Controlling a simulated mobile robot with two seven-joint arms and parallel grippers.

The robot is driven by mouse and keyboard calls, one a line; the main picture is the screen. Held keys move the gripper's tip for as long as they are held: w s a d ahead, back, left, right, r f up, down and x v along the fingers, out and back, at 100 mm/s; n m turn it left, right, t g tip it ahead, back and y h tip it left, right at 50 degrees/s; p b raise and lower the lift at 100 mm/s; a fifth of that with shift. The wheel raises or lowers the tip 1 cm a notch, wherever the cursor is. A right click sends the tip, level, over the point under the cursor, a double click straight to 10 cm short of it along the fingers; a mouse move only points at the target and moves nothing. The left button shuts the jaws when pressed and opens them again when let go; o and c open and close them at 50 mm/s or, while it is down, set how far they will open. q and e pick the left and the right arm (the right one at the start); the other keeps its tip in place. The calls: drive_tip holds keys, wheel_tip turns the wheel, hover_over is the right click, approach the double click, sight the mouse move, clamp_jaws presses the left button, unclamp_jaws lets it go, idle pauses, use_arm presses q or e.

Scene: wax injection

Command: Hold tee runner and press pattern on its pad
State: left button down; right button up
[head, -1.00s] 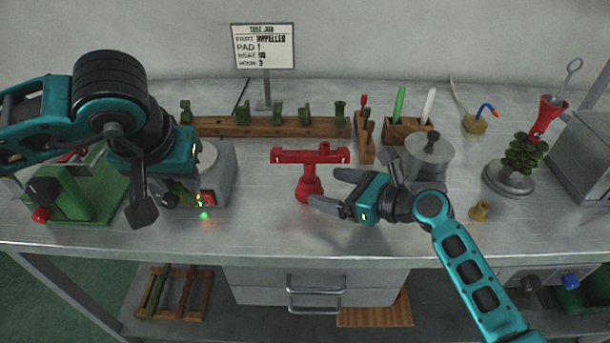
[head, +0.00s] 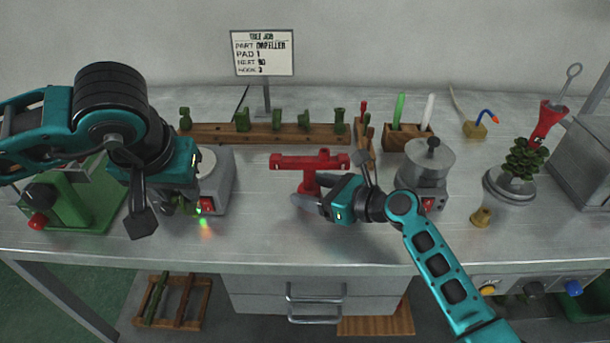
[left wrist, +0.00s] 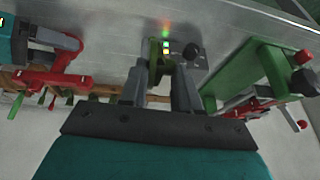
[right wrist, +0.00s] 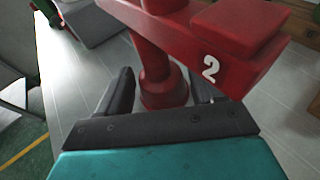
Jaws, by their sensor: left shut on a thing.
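The red tee runner (head: 311,162) stands upright mid-table, its crossbar running left to right. In the right wrist view its crossbar (right wrist: 215,40) bears a white "2" at one end. My right gripper (head: 308,198) is open, its fingers on either side of the runner's round stem (right wrist: 160,75), with gaps visible. My left gripper (head: 184,204) is shut on a small green pattern (left wrist: 154,52) in front of the hot plate (head: 221,175). The fingers partly hide the pattern, so its shape is unclear.
A job sign (head: 263,52) reads impeller, pad 1. A wooden rack (head: 265,133) of green patterns stands behind the runner. A lidded grey pot (head: 427,162) stands to the right, a green press (head: 75,200) to the left. The table front is largely clear.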

sight(271, 158)
drive_tip(key=c, duration=0.5)
drive_tip(key=shift+o, duration=0.2)
use_arm(q)
drive_tip(key=shift+w+d+r+m+h, duration=0.15)
drive_tip(key=shift+w+d+r+m, duration=0.35)
drive_tip(key=shift+w+d, duration=1.6)
drive_tip(key=shift+w+d+r+m+h, duration=0.2)
drive_tip(key=shift+w+d+r+m, duration=0.25)
drive_tip(key=shift+w+d, duration=1.7)
drive_tip(key=shift+w+d+r+m+h, duration=0.15)
drive_tip(key=shift+w+d+r+m, duration=0.35)
drive_tip(key=shift+w+d, duration=1.6)
